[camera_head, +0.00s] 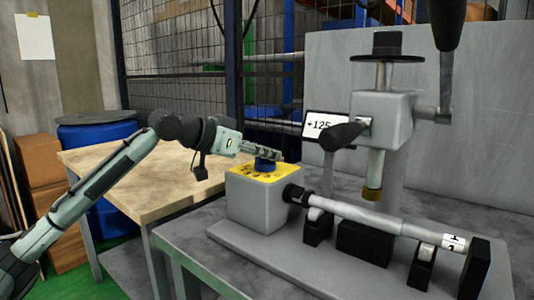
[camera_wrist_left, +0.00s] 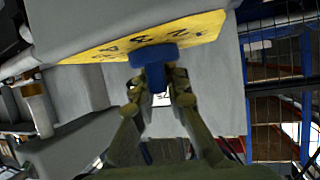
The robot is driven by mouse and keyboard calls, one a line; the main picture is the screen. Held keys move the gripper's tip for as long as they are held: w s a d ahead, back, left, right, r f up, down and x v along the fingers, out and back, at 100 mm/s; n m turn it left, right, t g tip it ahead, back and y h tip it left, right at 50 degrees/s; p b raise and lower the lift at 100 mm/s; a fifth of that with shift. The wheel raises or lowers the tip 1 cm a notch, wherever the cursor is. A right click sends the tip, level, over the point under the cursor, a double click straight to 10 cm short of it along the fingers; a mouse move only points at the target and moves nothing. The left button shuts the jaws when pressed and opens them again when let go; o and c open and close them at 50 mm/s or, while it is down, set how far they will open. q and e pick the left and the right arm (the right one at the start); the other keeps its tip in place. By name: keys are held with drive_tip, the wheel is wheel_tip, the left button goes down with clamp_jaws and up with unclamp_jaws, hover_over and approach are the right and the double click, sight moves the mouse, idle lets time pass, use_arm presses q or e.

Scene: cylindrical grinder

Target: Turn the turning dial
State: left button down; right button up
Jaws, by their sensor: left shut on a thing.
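The turning dial (camera_head: 265,165) is a blue knob on a yellow plate (camera_head: 243,170) with dark markings, on top of a grey box (camera_head: 258,205) at the left end of the machine. My left gripper (camera_head: 271,156) reaches in from the left and is at the dial. In the left wrist view the dial (camera_wrist_left: 152,56) shows as a blue bar with a stem, and the fingers of the left gripper (camera_wrist_left: 157,85) are shut on it from both sides. Numbers show on the yellow plate (camera_wrist_left: 205,28). My right gripper is not in view.
A horizontal shaft (camera_head: 360,215) on black supports runs right from the grey box. A drill-like head with a black handle (camera_head: 340,137) and a "125" display (camera_head: 318,124) stands behind it. A wooden table (camera_head: 125,165) and blue barrel (camera_head: 97,132) are left.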

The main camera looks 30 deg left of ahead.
use_arm(q)
drive_tip(key=c, duration=1.5)
unclamp_jaws()
drive_tip(key=shift+c, duration=0.2)
drive_tip(key=shift+s, duration=0.15)
drive_tip(key=v, duration=1.1)
drive_tip(key=shift+s+a+r, duration=0.15)
drive_tip(key=shift+s+a, duration=0.05)
drive_tip(key=shift+s, duration=0.15)
